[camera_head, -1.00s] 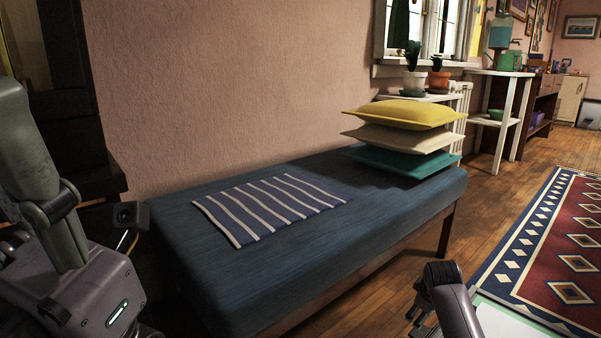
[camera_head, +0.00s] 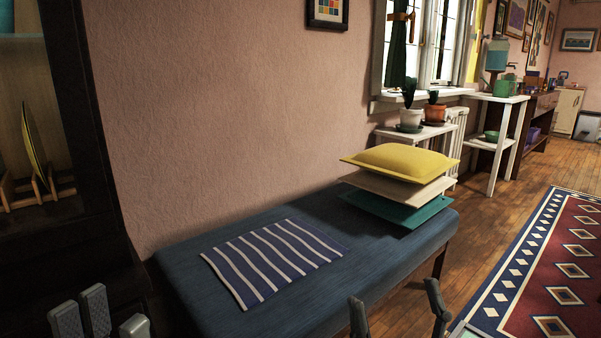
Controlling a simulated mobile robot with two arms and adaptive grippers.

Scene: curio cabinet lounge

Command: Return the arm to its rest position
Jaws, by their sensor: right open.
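My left gripper (camera_head: 82,309) shows at the bottom left edge, in front of the dark cabinet. Its grey finger pads stand close together, and most of it is cut off by the frame, so its opening is unclear. My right gripper (camera_head: 397,300) rises from the bottom edge, right of centre. Its two dark fingers are wide apart with nothing between them. It appears in front of the bench's near side, and its wrist and arm are out of view.
A blue bench (camera_head: 190,275) holds a striped cloth (camera_head: 272,261) and stacked cushions (camera_head: 400,162). A dark cabinet (camera_head: 85,150) stands at left. Potted plants (camera_head: 410,116) sit on a white stand by the window. Wooden floor (camera_head: 490,235) and a patterned rug (camera_head: 560,270) lie at right.

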